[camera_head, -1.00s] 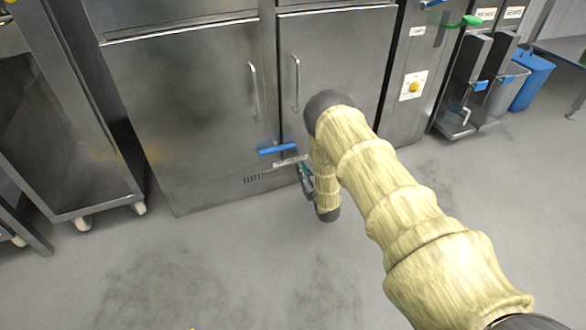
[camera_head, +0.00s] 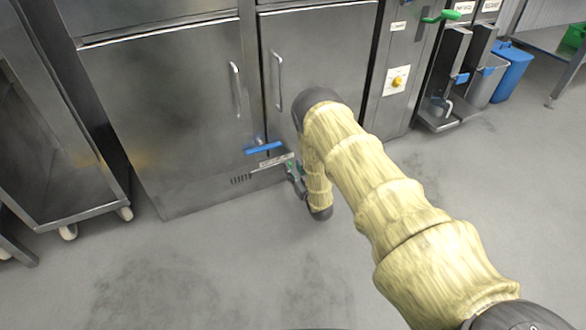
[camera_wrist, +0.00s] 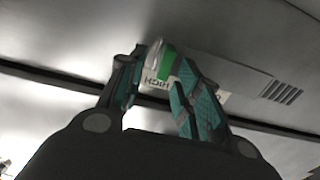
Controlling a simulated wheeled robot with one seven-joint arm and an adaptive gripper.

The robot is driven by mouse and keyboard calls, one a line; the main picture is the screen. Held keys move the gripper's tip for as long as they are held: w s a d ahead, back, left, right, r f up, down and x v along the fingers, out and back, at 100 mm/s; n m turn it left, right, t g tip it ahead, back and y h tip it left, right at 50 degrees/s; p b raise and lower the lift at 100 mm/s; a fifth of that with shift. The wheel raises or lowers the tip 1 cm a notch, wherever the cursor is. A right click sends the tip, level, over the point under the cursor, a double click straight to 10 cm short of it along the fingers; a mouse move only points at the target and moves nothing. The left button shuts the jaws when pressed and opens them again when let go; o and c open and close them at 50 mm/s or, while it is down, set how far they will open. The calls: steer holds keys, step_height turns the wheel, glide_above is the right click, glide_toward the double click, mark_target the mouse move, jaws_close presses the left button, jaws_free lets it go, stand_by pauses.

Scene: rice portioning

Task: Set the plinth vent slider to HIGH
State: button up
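The plinth vent has dark slots (camera_head: 241,180) and a pale label strip (camera_head: 276,161) low on the steel cabinet. In the wrist view the slots (camera_wrist: 282,92) are at right, and the label (camera_wrist: 215,93) is partly hidden by a finger. Letters that seem to read HIGH show upside down between the fingers. A green piece with a pale rounded part (camera_wrist: 167,62), seemingly the slider's tab, is between the fingertips. My gripper (camera_wrist: 163,66) has its fingers apart around it; contact is not clear. In the head view my gripper (camera_head: 296,176) is at the label's right end, partly hidden by my arm.
A blue handle (camera_head: 263,148) sticks out just above the label. Cabinet doors (camera_head: 160,110) with upright bar handles rise above. A wheeled steel rack (camera_head: 70,215) stands at left, a blue bin (camera_head: 512,72) at far right. The grey floor (camera_head: 220,270) in front is clear.

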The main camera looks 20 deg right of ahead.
steer(key=s, duration=1)
steer(key=shift+s+d, duration=0.2)
steer(key=shift+s, duration=0.15)
